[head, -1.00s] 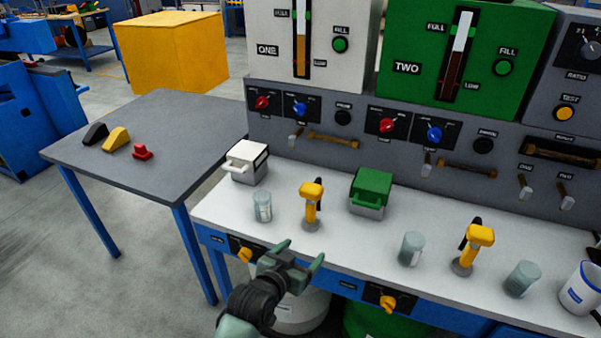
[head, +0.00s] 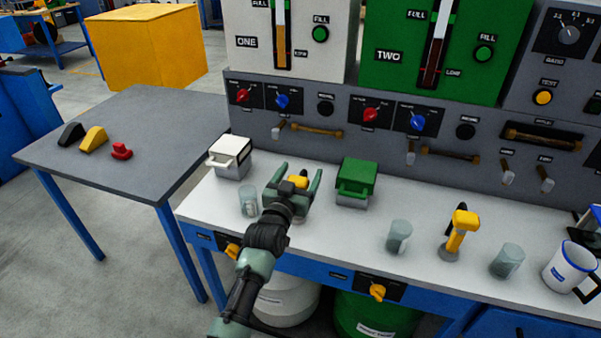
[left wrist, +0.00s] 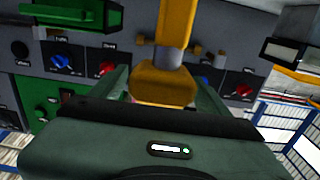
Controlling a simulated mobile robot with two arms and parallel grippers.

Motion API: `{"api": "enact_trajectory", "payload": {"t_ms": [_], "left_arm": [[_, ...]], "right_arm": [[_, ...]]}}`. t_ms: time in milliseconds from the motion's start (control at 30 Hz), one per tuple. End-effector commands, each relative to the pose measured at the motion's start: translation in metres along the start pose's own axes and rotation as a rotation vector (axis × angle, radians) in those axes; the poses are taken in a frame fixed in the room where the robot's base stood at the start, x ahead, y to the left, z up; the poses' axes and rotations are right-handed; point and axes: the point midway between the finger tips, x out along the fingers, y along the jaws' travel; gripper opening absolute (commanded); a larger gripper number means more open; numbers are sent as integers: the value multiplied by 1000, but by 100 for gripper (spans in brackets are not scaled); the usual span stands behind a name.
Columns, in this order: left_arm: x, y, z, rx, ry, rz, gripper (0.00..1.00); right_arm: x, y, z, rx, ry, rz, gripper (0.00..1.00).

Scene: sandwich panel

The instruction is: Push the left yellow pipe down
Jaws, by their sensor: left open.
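The left yellow pipe (head: 300,181) stands on the white worktop. In the head view my arm and gripper hide most of it, and only part of its yellow head shows. My left gripper (head: 299,170) is open, with its two fingers on either side of the pipe's head. In the left wrist view the yellow pipe (left wrist: 165,82) shows large between the fingers (left wrist: 163,88). I cannot tell whether the fingers touch it. A second yellow pipe (head: 459,230) stands further right. My right gripper is not in view.
A glass (head: 249,201) stands close left of my gripper. A white-lidded box (head: 231,157) is behind left, and a green-lidded box (head: 353,182) is to the right. Further right are two more glasses (head: 398,237) and a white mug (head: 569,266). A panel with knobs rises behind.

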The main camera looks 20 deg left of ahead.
Motion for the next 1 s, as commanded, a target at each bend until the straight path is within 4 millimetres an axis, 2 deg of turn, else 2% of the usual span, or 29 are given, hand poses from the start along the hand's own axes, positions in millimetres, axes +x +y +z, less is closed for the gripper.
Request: {"api": "enact_trajectory", "payload": {"t_ms": [333, 600, 767, 867, 1000], "left_arm": [[6, 0, 0, 0, 0, 0, 76], [5, 0, 0, 0, 0, 0, 1], [5, 0, 2, 0, -1, 0, 0], [5, -1, 15, 1, -2, -1, 0], [4, -1, 46, 1, -8, -1, 0]], "right_arm": [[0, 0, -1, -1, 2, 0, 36], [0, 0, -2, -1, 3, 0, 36], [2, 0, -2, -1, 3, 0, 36], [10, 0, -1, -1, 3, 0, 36], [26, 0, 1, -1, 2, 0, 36]]}}
